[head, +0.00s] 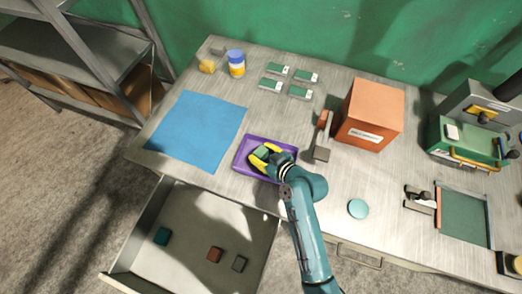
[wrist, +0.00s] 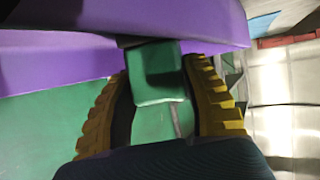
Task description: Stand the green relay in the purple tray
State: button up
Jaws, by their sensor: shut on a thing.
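The green relay (wrist: 157,72) is a small block, pinched between my gripper's two yellow ribbed fingers in the wrist view. In the head view the relay (head: 261,152) shows its green face over the purple tray (head: 243,167). My gripper (head: 263,158) is shut on it, reaching in from the front right of the tray. The purple tray's wall (wrist: 50,55) fills the upper left of the wrist view, close behind the relay. Whether the relay touches the tray floor, I cannot tell; its far end is hidden.
A blue mat (head: 198,130) lies left of the tray. An orange box (head: 370,115) and a small clamp-like fixture (head: 323,138) stand to the right. Several green-and-white pieces (head: 288,82) lie behind. An open drawer (head: 195,215) below holds three small blocks.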

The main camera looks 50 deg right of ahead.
jog(key=o, duration=1.2)
jog(key=shift+f, duration=0.1)
jog(key=shift+c, duration=0.2)
jog(key=shift+s+r, duration=0.2)
jog(key=shift+r, duration=0.1)
jog(key=p+v, duration=0.1)
jog(key=v, duration=1)
jog(key=shift+s, duration=0.25)
